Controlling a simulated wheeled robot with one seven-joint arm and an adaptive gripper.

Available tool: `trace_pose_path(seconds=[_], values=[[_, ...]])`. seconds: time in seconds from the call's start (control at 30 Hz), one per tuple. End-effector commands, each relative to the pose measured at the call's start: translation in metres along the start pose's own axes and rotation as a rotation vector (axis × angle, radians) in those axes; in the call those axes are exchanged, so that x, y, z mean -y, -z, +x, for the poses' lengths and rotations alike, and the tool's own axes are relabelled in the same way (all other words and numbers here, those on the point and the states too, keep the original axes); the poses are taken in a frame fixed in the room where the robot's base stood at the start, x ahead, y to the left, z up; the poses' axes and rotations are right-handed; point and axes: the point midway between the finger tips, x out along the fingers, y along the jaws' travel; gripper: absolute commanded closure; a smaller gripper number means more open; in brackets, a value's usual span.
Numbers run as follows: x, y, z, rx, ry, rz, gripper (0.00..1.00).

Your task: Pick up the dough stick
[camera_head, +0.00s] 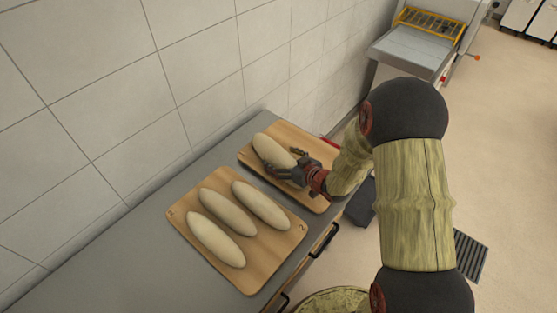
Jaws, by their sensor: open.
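Several pale, oblong dough sticks lie on two wooden boards on the grey counter. A single dough stick (270,151) lies on the far board (318,203). My gripper (294,162) is at the right end of this dough stick, with its fingers open around or just above that end. I cannot tell whether the fingers touch it. Three more dough sticks, the left one (216,239), the middle one (228,211) and the right one (261,205), lie side by side on the near board (253,278). The fingers hide part of the far stick's right end.
The grey counter (118,278) runs along a tiled wall (190,60). Its near left part is bare. A machine with a yellow guard (430,22) stands at the back right. Open floor (510,150) lies right of my arm.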

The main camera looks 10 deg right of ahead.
Motion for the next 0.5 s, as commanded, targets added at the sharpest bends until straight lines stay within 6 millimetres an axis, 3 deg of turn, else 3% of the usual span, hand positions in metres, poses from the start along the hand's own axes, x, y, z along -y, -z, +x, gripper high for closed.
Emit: trace_pose_path(seconds=[0.5], values=[[0.0,0.0001,-0.0005,0.0,0.0,-0.001,0.45]])
